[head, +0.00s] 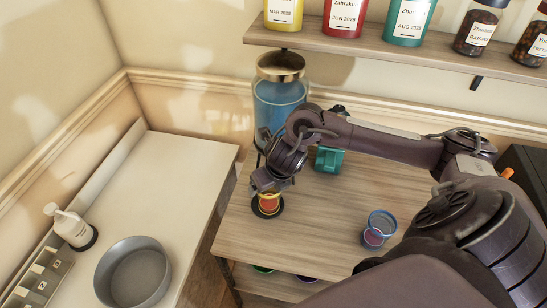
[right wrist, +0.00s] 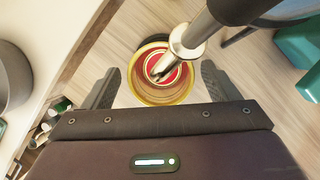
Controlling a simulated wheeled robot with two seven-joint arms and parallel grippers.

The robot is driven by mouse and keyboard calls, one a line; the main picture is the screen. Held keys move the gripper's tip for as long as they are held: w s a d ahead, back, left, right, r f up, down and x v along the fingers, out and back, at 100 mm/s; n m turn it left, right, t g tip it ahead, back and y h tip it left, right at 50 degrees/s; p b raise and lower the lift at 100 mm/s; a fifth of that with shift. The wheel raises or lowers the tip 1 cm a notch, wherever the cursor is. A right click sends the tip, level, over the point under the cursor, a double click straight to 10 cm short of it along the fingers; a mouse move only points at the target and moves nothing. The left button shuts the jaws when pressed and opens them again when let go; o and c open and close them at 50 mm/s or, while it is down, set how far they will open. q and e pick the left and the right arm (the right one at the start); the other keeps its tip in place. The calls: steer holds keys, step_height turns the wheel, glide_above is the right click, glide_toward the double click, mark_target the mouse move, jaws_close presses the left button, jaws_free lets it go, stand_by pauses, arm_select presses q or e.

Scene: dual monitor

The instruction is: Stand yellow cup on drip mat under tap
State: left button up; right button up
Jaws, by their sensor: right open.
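The yellow cup (head: 269,203) stands upright on the round black drip mat (head: 267,212) near the table's left edge. In the right wrist view the yellow cup (right wrist: 160,97) shows from above, with a red round surface inside it. The drip mat's dark edge (right wrist: 151,41) shows behind the cup. The metal tap (right wrist: 188,40) reaches over the cup's mouth. The tap belongs to the glass dispenser with blue liquid (head: 280,103). My right gripper (head: 267,187) is open, its fingers (right wrist: 160,86) on either side of the cup with gaps visible. My left gripper is not in view.
A teal object (head: 329,159) stands right of the dispenser. A blue-rimmed cup (head: 381,222) and a purple cup (head: 373,237) are farther right. A shelf (head: 390,51) with jars hangs above. The white counter (head: 185,180) at left holds a grey bowl (head: 133,275) and a pump bottle (head: 70,230).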

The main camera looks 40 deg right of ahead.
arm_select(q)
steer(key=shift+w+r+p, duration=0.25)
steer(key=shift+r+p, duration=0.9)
arm_select(e)
steer(key=v, duration=1.1)
steer(key=shift+r, duration=0.15)
steer(key=shift+s, duration=0.1)
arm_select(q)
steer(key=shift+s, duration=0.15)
arm_select(e)
steer(key=shift+s, duration=0.1)
